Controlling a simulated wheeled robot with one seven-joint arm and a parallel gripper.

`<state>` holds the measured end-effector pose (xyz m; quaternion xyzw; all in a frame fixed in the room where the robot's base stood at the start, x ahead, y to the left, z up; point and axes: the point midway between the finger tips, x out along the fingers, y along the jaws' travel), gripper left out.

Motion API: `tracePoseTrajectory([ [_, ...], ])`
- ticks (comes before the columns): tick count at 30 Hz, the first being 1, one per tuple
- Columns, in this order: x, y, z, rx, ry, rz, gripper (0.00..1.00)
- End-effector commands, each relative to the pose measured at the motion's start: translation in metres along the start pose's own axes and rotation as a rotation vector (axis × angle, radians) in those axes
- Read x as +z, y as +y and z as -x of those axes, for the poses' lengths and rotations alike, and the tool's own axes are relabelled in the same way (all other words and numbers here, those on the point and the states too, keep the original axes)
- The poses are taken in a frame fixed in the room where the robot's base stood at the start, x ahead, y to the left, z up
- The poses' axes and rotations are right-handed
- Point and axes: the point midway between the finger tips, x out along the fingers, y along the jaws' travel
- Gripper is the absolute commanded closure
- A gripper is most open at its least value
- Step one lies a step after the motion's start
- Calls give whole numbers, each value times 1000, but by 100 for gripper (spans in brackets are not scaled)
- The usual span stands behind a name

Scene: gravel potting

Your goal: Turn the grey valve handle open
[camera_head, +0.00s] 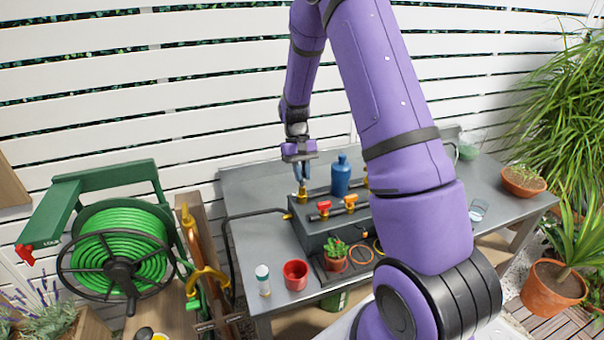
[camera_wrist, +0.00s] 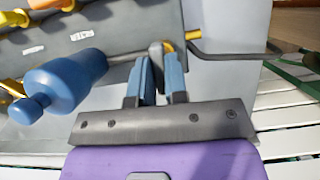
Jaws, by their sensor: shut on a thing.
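My gripper (camera_head: 305,176) reaches down at the back left corner of the grey manifold box (camera_head: 318,238), above a brass fitting (camera_head: 302,192). In the wrist view, the blue fingers of my gripper (camera_wrist: 164,62) are shut on the grey valve handle (camera_wrist: 156,48), whose rounded tip shows between them. The fingers hide most of the handle, and in the head view I cannot make it out. How far the handle is turned cannot be told.
A blue bottle-shaped filter (camera_head: 340,175) stands close right of my gripper; it also shows in the wrist view (camera_wrist: 65,82). Red (camera_head: 323,206) and orange (camera_head: 350,200) valve handles sit in front. A red cup (camera_head: 295,274) and potted plant (camera_head: 335,258) stand nearer. A green hose reel (camera_head: 120,255) is left.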

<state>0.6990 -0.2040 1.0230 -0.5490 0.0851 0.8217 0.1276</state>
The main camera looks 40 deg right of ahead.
Motion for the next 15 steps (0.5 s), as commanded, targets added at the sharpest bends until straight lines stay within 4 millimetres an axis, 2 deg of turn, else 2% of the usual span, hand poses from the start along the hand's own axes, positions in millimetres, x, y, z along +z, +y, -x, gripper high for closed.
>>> tracePoseTrajectory([
  [15,0,0,0,18,2,42,100],
])
